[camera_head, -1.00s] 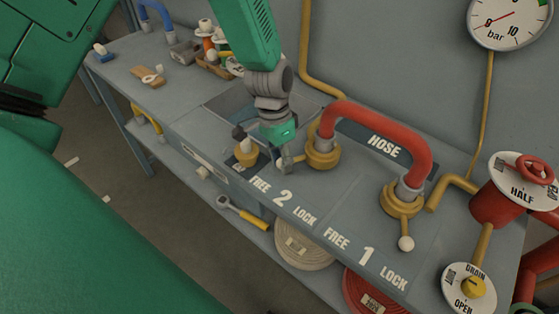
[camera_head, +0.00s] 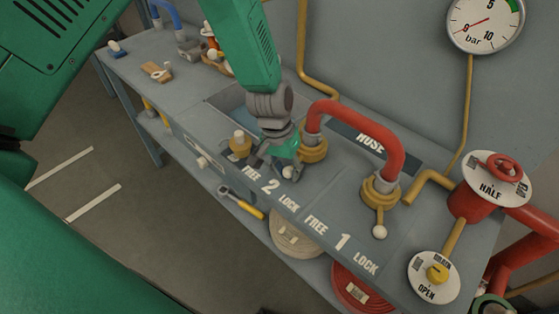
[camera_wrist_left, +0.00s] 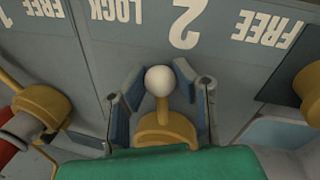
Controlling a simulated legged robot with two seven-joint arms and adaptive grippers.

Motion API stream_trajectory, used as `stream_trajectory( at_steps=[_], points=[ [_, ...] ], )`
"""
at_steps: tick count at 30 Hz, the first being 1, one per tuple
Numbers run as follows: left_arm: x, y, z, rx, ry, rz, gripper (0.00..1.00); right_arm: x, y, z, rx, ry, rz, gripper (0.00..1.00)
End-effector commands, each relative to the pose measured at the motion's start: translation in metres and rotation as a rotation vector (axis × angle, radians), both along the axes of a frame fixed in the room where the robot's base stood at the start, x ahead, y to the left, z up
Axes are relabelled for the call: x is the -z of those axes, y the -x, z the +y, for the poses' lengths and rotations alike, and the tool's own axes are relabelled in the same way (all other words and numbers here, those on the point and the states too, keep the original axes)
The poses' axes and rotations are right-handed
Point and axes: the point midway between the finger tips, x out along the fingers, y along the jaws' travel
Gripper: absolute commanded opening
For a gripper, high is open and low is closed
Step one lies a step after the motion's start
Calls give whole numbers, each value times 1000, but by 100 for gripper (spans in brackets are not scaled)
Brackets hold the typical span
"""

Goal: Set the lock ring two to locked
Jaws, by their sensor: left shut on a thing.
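Lock ring two (camera_head: 313,150) is a yellow collar at the far foot of the red hose (camera_head: 365,115), behind the label FREE 2 LOCK (camera_head: 268,186). My left gripper (camera_head: 287,167) is shut on its short lever, and the white ball end (camera_head: 289,172) shows between the fingertips. In the left wrist view, the ball (camera_wrist_left: 159,80) and the yellow collar (camera_wrist_left: 165,130) sit between the two blue-grey fingers (camera_wrist_left: 160,100). The lever points toward the label, between FREE and LOCK. My gripper hides part of the collar. My right gripper is not in view.
Lock ring one (camera_head: 380,190), with its own ball lever (camera_head: 379,232), stands to the right. A yellow fitting (camera_head: 240,143) is close left of my gripper. A red valve wheel (camera_head: 502,168) and drain knob (camera_head: 437,273) are farther right. A gauge (camera_head: 485,22) hangs behind.

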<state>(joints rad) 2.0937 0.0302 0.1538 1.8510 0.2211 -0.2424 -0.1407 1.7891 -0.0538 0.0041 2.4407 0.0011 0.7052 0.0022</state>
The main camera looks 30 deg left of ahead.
Motion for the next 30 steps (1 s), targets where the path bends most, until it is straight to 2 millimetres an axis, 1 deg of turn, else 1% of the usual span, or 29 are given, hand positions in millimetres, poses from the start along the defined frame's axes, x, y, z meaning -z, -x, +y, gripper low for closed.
stream_trajectory(
  at_steps=[1,9,15,21,30],
  points=[
    [-6,-3,-4,-44,-2,-11,0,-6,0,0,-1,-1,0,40],
    [-6,-4,-30,-243,-11,-14,0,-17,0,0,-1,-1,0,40],
    [-5,-6,-43,-334,-12,-16,0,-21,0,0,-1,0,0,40],
    [-5,-7,-45,-381,-6,-18,0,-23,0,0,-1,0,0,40],
    [-6,-8,-44,-397,-5,-20,0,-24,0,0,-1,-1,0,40]
  ],
)
